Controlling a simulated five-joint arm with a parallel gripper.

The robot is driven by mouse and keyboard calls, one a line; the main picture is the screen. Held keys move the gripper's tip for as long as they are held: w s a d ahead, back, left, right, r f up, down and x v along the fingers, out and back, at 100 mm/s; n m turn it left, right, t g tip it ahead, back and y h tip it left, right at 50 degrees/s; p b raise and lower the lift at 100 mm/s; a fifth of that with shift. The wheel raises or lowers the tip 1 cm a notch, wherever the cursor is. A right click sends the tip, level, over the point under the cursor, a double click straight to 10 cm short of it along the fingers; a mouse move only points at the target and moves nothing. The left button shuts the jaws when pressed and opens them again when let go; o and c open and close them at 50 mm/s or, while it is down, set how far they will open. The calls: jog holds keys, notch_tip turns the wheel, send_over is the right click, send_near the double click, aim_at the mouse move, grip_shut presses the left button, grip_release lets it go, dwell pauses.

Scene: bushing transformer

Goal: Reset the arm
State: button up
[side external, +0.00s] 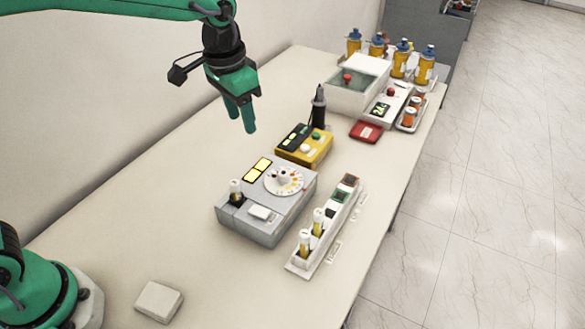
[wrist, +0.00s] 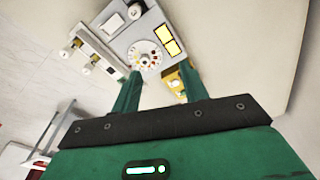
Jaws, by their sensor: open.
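My gripper (side external: 241,124) hangs in the air above the back side of the table, fingers pointing down, open and with nothing between them. It also shows in the wrist view (wrist: 160,73), its two green fingers spread apart. It is clear of every object. The grey device (side external: 258,228) with a round white dial and two lit yellow panels stands mid-table; a capped vial (side external: 236,188) stands upright in its left end. The device also shows in the wrist view (wrist: 128,41), beyond the fingers. A white rack (side external: 328,238) in front holds two upright capped vials.
A yellow device (side external: 318,152), a black bottle (side external: 318,110) and a red box (side external: 366,131) stand farther along. A lidded box (side external: 345,98), a display unit (side external: 375,117), orange jars and several blue-capped bottles fill the far end. A white block (side external: 159,301) lies near my base. The table's back strip is clear.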

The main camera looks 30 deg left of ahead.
jog(key=s+a+r+n+t, duration=0.1)
jog(key=s+a+n+t, duration=0.1)
jog(key=s+a, duration=0.5)
jog(key=s+a+r+n+t, duration=0.2)
jog(key=s+a, duration=0.5)
jog(key=s, duration=0.7)
